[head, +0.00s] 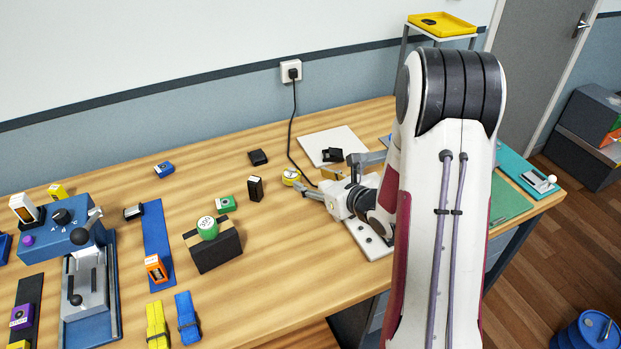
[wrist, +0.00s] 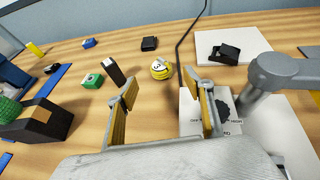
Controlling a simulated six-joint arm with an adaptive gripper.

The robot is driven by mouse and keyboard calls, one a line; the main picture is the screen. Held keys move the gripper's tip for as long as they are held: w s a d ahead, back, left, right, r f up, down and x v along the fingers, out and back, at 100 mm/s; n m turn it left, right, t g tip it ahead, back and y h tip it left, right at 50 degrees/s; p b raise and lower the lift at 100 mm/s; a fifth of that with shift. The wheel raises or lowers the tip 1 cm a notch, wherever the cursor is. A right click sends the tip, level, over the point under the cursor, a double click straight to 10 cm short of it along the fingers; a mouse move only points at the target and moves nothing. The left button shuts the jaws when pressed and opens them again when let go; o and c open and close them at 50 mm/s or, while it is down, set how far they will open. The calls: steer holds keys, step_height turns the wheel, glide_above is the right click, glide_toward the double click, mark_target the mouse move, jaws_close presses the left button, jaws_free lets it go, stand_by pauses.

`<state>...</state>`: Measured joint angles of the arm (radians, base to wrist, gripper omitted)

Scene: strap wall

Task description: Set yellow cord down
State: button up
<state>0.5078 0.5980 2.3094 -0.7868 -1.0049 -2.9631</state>
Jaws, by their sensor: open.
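A small round yellow item (head: 291,177) with a white top, possibly the coiled yellow cord, rests on the wooden table near my fingertips. In the wrist view this round yellow item (wrist: 161,69) lies just beyond the gap between my fingers, apart from them. My gripper (head: 314,184) is low over the table, and in the wrist view my gripper (wrist: 168,92) is open with nothing between its pads. A folded yellow strap (head: 157,325) lies near the table's front edge beside a blue strap (head: 187,318). I cannot tell for certain which yellow thing is the cord.
A black cable (head: 291,125) runs from the wall socket (head: 290,72) down behind the yellow item. A black-and-white block (head: 255,188), green block (head: 226,203) and black holder (head: 214,249) stand to the left.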

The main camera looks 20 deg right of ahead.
steer(key=shift+r, duration=0.15)
stand_by(0.5)
steer(key=s+a+r+m+g+h, duration=0.1)
steer(key=s+r+m+g+h, duration=0.15)
steer(key=s+r+m, duration=0.55)
steer(key=s+a+r+m+g+h, duration=0.1)
steer(key=s+r+m+h, duration=0.35)
steer(key=m, duration=0.75)
steer(key=s+a+r+m+g+y, duration=0.2)
steer(key=s+a+m, duration=0.3)
steer(key=s+m, duration=0.4)
steer(key=s+a+r+m+g+y, duration=0.2)
steer(key=s+a+m, duration=0.4)
steer(key=s+m, duration=0.3)
steer(key=s, duration=0.3)
steer(key=shift+s+r, duration=0.25)
steer(key=shift+r, duration=0.05)
